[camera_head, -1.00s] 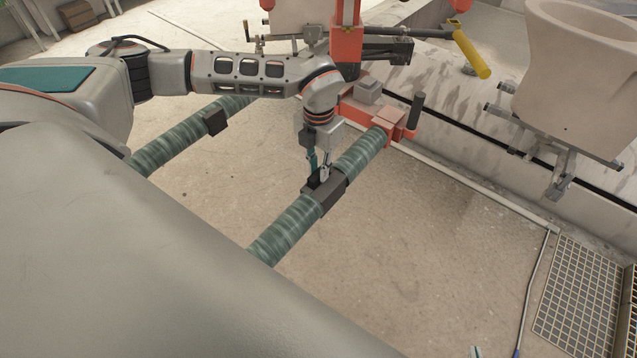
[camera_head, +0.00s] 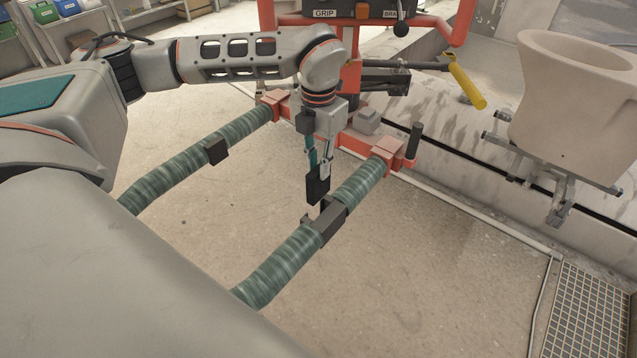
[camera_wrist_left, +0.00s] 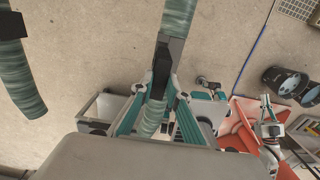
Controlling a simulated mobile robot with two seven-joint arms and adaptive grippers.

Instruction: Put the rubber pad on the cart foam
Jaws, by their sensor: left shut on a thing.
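My left gripper (camera_head: 318,160) is shut on the rubber pad (camera_head: 318,187), a small black block. It holds the pad upright, just above a black open-topped holder (camera_head: 327,222) on the near green-wrapped arm of the red frame. In the left wrist view the dark pad (camera_wrist_left: 161,76) sits between the teal fingertips, with the holder (camera_wrist_left: 171,47) beyond. My right gripper (camera_wrist_left: 268,126) seems to show small at the right of the wrist view; its jaws are too small to read. I cannot pick out the cart foam with certainty.
A second green-wrapped arm (camera_head: 177,177) with a black block runs parallel on the left. The red frame (camera_head: 350,142) stands behind them. A large beige basin (camera_head: 570,110) is on the right, a floor grate (camera_head: 592,315) at lower right. The floor between is clear.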

